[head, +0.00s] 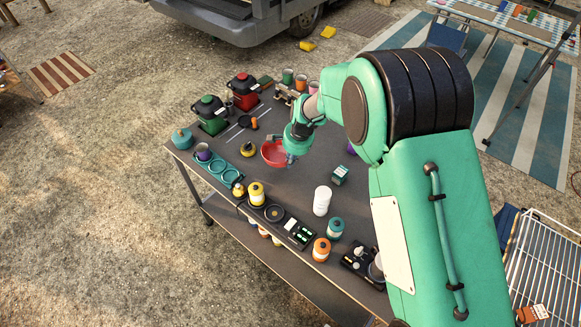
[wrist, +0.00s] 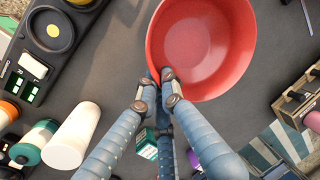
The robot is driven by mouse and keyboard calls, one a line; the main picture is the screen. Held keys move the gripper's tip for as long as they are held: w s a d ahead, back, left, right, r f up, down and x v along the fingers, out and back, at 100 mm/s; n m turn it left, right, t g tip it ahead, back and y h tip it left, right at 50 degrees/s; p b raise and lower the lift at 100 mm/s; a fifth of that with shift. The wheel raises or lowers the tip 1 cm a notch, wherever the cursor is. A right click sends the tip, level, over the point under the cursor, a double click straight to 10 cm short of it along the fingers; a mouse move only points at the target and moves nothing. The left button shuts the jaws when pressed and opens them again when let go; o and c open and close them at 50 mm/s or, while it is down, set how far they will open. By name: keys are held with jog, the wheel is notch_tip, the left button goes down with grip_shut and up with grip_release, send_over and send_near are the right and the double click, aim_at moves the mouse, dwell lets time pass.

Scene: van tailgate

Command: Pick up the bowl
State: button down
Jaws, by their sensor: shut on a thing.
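A red bowl (wrist: 203,45) fills the upper middle of the wrist view, upright with its empty inside facing the camera. In the head view the bowl (head: 271,153) shows near the middle of the dark table, partly behind my gripper. My gripper (wrist: 160,76) has its blue-grey fingers closed on the near-left part of the bowl's rim. In the head view my gripper (head: 291,158) is at the bowl's right side. Whether the bowl touches the table or is lifted, I cannot tell.
On the dark table (head: 305,186), a white cylinder (head: 322,200) and a small green box (head: 340,175) stand to the right of the bowl. A yellow-and-black item (head: 248,149) is close on its left. Green and red lidded pots (head: 209,116) stand at the back left.

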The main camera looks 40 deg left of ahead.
jog(key=shift+a+v, duration=0.15)
jog(key=shift+v, duration=0.55)
jog(key=shift+a+v, duration=0.15)
jog(key=shift+v, duration=0.55)
